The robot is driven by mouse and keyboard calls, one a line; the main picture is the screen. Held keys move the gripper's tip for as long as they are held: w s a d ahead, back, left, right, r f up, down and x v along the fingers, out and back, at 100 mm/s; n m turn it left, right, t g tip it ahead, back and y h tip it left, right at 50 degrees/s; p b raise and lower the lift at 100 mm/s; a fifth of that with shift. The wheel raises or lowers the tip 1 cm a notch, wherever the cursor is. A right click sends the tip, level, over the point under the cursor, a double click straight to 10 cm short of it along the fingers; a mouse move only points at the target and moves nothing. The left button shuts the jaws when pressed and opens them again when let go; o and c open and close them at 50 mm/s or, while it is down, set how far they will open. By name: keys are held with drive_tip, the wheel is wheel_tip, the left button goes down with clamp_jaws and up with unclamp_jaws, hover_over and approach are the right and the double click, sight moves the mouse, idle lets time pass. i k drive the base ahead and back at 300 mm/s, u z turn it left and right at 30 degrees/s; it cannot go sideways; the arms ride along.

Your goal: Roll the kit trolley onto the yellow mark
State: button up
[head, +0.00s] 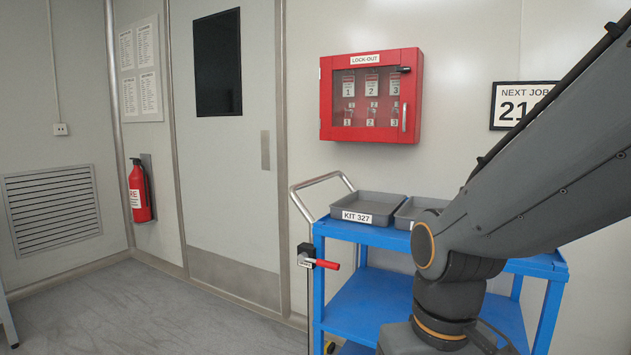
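The kit trolley (345,231) is blue with shelves and stands against the wall at the lower right of the head view. A bent metal push handle (297,200) rises at its left end. A red lever (325,264) on a black-and-grey block sticks out to the right near its left front post. A small yellow patch (330,347) shows low by the trolley's left leg; I cannot tell whether it is floor mark or wheel. My arm crosses in front of the trolley and hides part of it. My gripper is out of view.
A grey tray (355,217) labelled KIT 327 sits on the trolley top, with another tray (405,214) partly hidden beside it. A closed door (222,150), a red extinguisher (140,192) and a red lock-out cabinet (368,97) line the walls. Grey floor (150,310) at left is clear.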

sight(372, 297)
drive_tip(key=u, duration=0.65)
drive_tip(key=i, duration=1.1)
